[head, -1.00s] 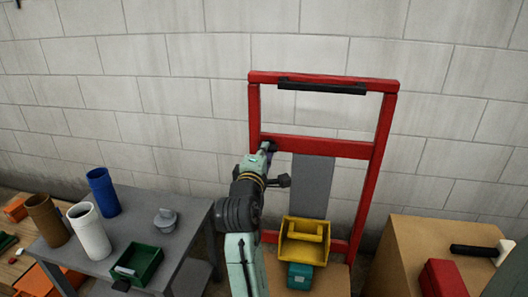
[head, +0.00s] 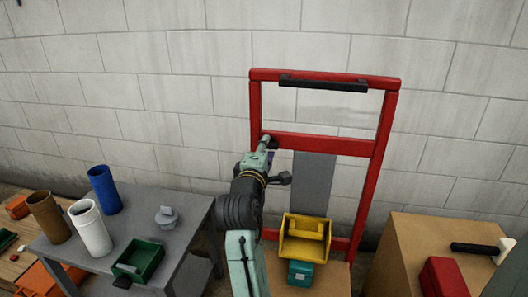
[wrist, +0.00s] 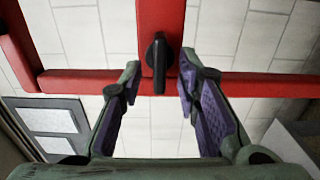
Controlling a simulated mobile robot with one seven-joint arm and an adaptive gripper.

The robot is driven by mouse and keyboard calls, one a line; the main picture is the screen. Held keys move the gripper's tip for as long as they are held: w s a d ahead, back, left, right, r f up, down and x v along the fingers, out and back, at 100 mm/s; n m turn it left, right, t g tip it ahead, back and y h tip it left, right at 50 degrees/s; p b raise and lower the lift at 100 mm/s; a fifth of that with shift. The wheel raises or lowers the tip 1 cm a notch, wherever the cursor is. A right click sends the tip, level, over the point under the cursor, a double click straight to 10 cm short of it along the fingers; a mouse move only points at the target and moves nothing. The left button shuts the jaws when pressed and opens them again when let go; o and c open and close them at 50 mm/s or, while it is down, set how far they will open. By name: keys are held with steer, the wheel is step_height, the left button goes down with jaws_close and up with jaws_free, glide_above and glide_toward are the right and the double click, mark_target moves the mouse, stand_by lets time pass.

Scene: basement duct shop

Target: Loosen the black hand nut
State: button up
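The black hand nut (wrist: 156,58) shows in the wrist view as a dark elongated knob on a red frame (wrist: 240,86), where an upright meets a crossbar. My gripper (wrist: 159,68) is open, with its purple-padded fingers on either side of the nut. A gap shows on both sides, so the fingertips look apart from it. In the head view my gripper (head: 265,148) is at the left end of the red frame's (head: 325,145) crossbar. There the nut is mostly hidden by my gripper and hard to make out.
A yellow bin (head: 292,247) and a teal box (head: 300,273) stand below the frame. At left a grey table (head: 185,214) holds cups and a green tray (head: 150,252). At right a brown box (head: 415,232) carries a mallet (head: 478,249) and a red case (head: 445,277).

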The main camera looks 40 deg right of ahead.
steer(key=v, duration=1.2)
